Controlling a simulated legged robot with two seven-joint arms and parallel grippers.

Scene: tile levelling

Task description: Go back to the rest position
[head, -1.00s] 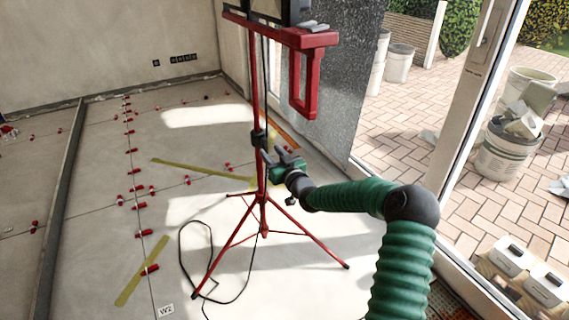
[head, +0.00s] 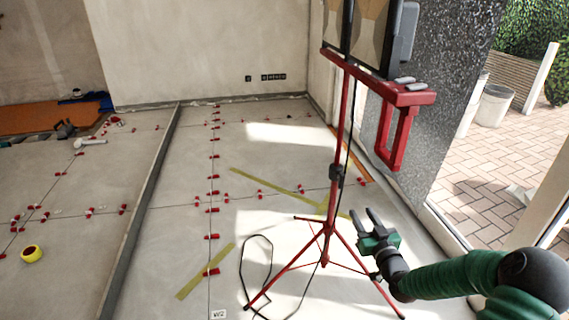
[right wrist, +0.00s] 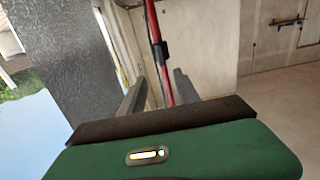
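My right gripper (head: 372,220) is at the lower right of the head view, on its green arm. Its two grey fingers stand apart with nothing between them. In the right wrist view the fingers (right wrist: 160,90) also show apart and empty, with the red stand's pole behind them. In the head view the gripper is in front of the red tripod stand (head: 332,210), near its lower pole and legs; I cannot tell whether they touch. My left gripper is not in view. Several red levelling clips (head: 213,193) sit along the tile joints.
A black cable (head: 258,262) loops on the floor by the tripod. Yellow-green strips (head: 205,272) lie on the tiles. A dark speckled pillar (head: 440,90) and a window frame stand at the right. The tiled floor in the middle is mostly open.

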